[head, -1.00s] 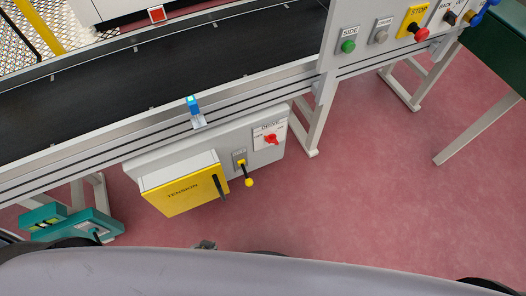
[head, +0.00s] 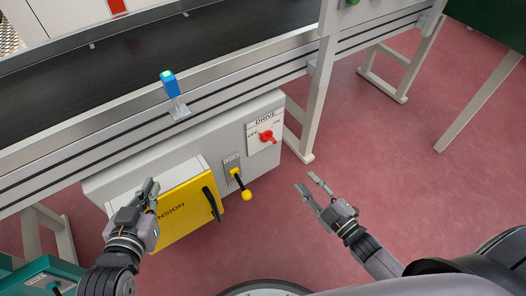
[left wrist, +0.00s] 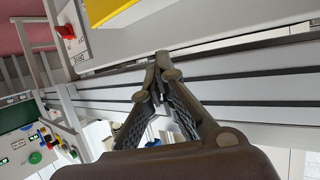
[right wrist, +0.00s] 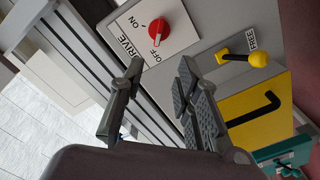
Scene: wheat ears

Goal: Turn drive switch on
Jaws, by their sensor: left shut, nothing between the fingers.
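The drive switch is a red rotary knob (head: 267,137) on a white plate (head: 262,122) marked DRIVE, OFF and ON, on the grey box below the conveyor. In the right wrist view the knob (right wrist: 156,30) has a white mark that appears to point towards OFF. My right gripper (head: 306,181) is open and empty, to the lower right of the knob and apart from it. In its wrist view, its fingertips (right wrist: 160,70) spread below the plate. My left gripper (head: 151,191) is shut and empty in front of the yellow cover; its fingertips meet in the left wrist view (left wrist: 162,60).
A yellow TENSION cover (head: 185,212) with a black handle and a yellow-knobbed lever (head: 246,194) sit left of the switch. A blue sensor (head: 170,84) stands on the conveyor rail. A support leg (head: 318,95) rises right of the box.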

